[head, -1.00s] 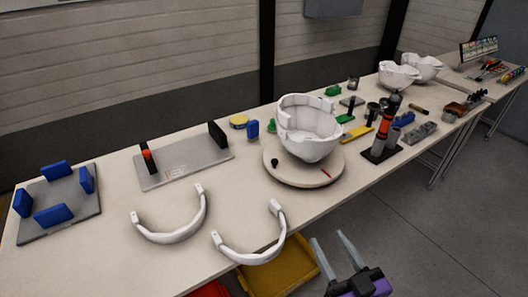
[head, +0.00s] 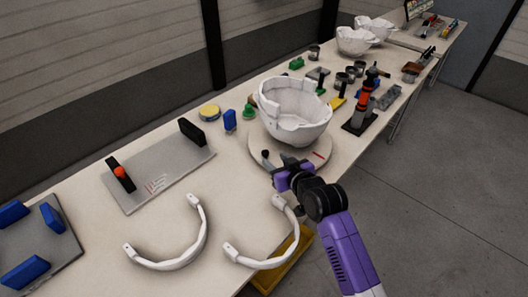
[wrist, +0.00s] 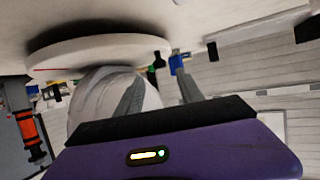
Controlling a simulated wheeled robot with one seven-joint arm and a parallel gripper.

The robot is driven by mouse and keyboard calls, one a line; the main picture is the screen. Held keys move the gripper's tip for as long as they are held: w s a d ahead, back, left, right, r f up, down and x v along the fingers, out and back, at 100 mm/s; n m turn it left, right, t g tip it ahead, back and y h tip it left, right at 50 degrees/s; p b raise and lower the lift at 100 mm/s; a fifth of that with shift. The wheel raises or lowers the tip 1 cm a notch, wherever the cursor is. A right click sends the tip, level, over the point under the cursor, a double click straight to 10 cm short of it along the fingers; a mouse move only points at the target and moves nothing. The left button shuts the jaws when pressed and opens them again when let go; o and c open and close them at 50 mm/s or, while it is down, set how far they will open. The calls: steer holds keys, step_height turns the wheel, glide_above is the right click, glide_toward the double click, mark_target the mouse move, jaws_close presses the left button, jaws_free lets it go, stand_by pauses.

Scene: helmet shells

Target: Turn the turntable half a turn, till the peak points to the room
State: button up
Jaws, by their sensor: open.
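The round turntable (head: 322,146) is a pale disc on the bench with a red mark on its front right edge. A white helmet shell (head: 294,112) sits on it; I cannot tell which way its peak points. My gripper (head: 277,160) is open at the front left rim of the turntable. The black knob on the rim is mostly hidden by my gripper in the head view. In the wrist view, which is turned over, the turntable (wrist: 95,50) and shell (wrist: 88,98) lie beside my fingers (wrist: 160,68), and a small black piece shows between the fingertips.
Two white curved bands (head: 178,262) lie on the bench at the front. A grey plate (head: 165,172) with black blocks stands left. A black and orange upright tool (head: 364,105) stands right of the turntable. The floor at right is clear.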

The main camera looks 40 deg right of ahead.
mark_target(266, 152)
steer(key=x, duration=0.7)
steer(key=shift+r, duration=0.1)
jaws_close()
stand_by(1.3)
